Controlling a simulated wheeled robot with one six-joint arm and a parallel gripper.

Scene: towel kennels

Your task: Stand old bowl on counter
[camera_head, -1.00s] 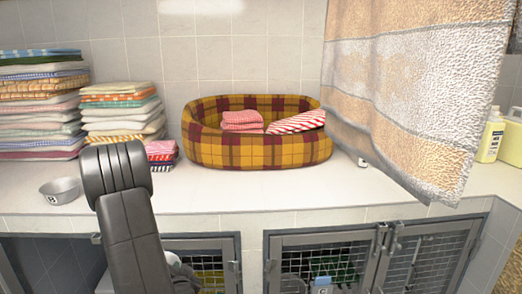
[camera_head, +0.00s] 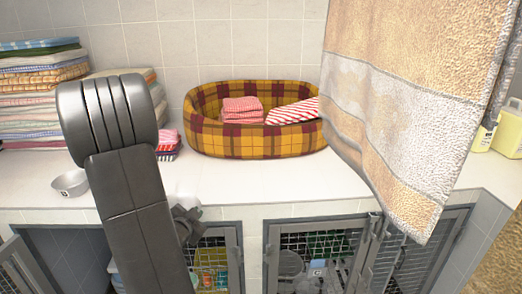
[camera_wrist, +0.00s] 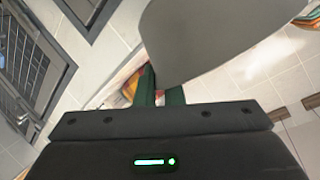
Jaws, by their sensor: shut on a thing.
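My gripper (camera_wrist: 160,88) is shut on a smooth pale grey piece with a rounded edge, which looks like the old bowl (camera_wrist: 210,38). The bowl covers the upper middle of the wrist view, and its far side is cut off. In the head view the gripper (camera_head: 186,222) shows beside my arm at the counter's front edge, and most of it is hidden. The white tiled counter (camera_head: 240,190) runs across the view. Another small grey metal bowl (camera_head: 70,184) with a dark label stands upright on the counter at the left.
A plaid pet bed (camera_head: 255,142) with folded towels stands on the counter. Towel stacks (camera_head: 40,80) fill the left. A large towel (camera_head: 400,110) hangs at the right, before yellow bottles (camera_head: 508,132). Wire kennel doors (camera_head: 320,262) are below. The counter before the bed is clear.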

